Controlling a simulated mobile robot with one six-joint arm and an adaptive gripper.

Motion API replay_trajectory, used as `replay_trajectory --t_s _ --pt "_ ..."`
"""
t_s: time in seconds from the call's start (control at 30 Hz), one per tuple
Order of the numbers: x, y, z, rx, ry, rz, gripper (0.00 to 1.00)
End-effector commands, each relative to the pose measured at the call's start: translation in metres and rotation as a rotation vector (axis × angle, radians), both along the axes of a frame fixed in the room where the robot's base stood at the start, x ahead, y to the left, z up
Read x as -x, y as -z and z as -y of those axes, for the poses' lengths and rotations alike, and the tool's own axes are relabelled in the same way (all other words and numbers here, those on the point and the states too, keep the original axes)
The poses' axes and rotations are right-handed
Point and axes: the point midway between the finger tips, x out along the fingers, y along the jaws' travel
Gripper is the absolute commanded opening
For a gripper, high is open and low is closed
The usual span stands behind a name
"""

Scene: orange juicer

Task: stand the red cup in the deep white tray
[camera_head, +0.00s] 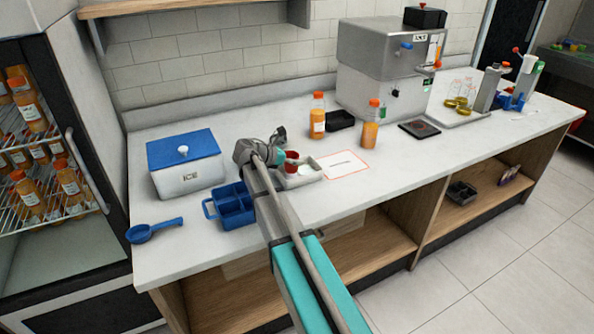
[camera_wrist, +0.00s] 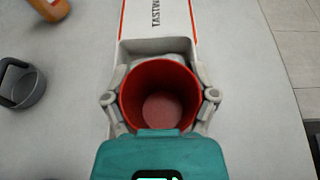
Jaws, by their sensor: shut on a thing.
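The red cup (camera_head: 291,155) is between the fingers of my gripper (camera_head: 287,162). In the wrist view the cup (camera_wrist: 160,97) is upright, its open mouth facing the camera, with a finger of my gripper (camera_wrist: 160,98) pressed to each side. The deep white tray (camera_head: 312,180) lies on the counter beneath and beside the cup. In the wrist view the tray's far wall (camera_wrist: 157,45) shows beyond the cup; its near part is hidden by the cup and gripper. I cannot tell whether the cup's base touches the tray floor.
A red-edged white sheet (camera_head: 345,164) lies right of the tray. Left are a blue divided caddy (camera_head: 211,206), a blue-lidded ice box (camera_head: 186,178) and a blue scoop (camera_head: 142,233). The counter's front right is clear.

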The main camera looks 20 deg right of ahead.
Motion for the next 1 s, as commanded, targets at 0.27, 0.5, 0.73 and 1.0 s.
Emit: replay_trajectory --t_s 0.27,0.5,0.73,1.0 --pt "-0.001 0.001 0.001 0.0 0.0 0.0 0.5" --pt "-0.004 0.005 0.001 0.0 0.001 0.0 0.5" --pt "-0.009 0.023 0.003 0.0 0.0 0.0 0.5" --pt "-0.009 0.04 0.003 0.0 0.0 0.0 0.5"
